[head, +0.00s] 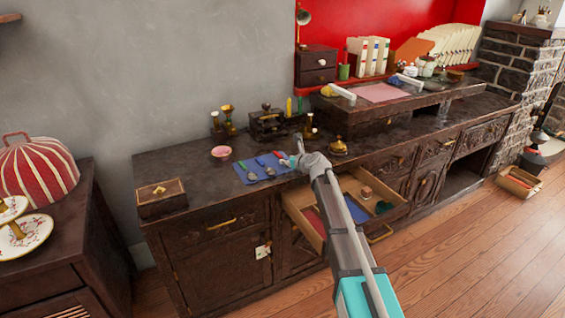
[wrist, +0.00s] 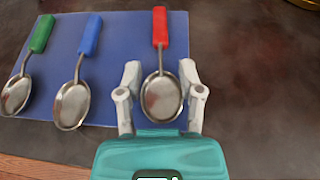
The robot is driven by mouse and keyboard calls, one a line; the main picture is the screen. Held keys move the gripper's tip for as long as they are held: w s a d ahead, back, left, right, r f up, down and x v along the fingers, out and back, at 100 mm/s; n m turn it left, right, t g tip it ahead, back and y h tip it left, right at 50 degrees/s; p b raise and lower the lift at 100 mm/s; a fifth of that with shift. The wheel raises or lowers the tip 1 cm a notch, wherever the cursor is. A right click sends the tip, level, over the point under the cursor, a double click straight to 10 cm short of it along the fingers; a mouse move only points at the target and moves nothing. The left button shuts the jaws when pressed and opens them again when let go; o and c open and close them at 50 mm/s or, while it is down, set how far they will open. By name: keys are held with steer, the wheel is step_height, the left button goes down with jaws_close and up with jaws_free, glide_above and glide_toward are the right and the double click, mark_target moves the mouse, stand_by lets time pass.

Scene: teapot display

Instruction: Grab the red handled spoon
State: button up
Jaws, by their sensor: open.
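The red handled spoon (wrist: 160,92) lies on a blue mat (wrist: 115,105), its red handle pointing away and its metal bowl nearest me in the wrist view. My gripper (wrist: 160,72) is open, with one finger on each side of the spoon's bowl. Both fingers look apart from the spoon; I cannot tell the height gap. In the head view my gripper (head: 292,158) is over the right end of the mat (head: 245,176), and the arm hides part of that area. A bit of red shows beside the gripper there.
A blue handled spoon (wrist: 74,94) and a green handled spoon (wrist: 30,60) lie to the left on the mat. A pink bowl (head: 221,152), a brass bell (head: 338,146) and a wooden box (head: 161,196) stand on the cabinet top. An open drawer (head: 310,228) juts out below the arm.

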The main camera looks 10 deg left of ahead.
steer(key=shift+w+a+f, duration=0.25)
steer(key=shift+w+a, duration=0.2)
steer(key=shift+w, duration=0.05)
jaws_close()
stand_by(0.3)
